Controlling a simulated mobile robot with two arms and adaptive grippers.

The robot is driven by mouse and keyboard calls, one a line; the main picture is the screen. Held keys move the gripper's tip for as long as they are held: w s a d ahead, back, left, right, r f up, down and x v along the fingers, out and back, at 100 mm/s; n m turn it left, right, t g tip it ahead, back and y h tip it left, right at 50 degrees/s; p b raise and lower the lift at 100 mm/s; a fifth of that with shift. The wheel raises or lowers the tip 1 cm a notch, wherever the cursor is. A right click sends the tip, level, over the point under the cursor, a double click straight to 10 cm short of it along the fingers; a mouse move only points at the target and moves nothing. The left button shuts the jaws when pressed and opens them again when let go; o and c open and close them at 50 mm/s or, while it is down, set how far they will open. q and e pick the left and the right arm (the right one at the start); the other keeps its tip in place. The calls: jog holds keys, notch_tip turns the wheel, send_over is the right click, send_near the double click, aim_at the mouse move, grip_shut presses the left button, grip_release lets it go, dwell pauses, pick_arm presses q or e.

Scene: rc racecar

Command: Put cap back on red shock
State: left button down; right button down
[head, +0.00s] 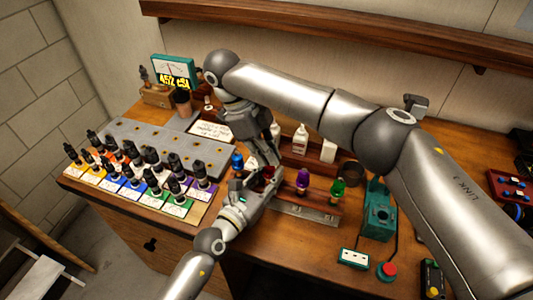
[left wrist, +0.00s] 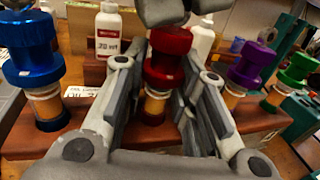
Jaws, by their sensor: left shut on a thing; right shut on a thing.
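The red shock (left wrist: 155,105) stands upright in the wooden stand (left wrist: 262,122), with an amber body below its red top. The red cap (left wrist: 170,42) sits at the top of the shock, in line with it; I cannot tell whether it is fully seated. My left gripper (left wrist: 160,112) is shut on the red shock's body, its fingers on either side. My right gripper (left wrist: 178,10) comes from above and is shut on the red cap. In the head view red parts (head: 268,172) show between both grippers, largely hidden.
A blue shock (left wrist: 32,60) stands left of the red one, purple (left wrist: 245,70) and green (left wrist: 290,80) ones right. White bottles (head: 300,140) stand behind. A rack of several black-capped bottles (head: 140,180) is at the left, a teal device (head: 379,215) at the right.

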jog(key=c, duration=1.6)
grip_release()
jog(key=shift+c, duration=0.2)
jog(key=shift+r, duration=2.3)
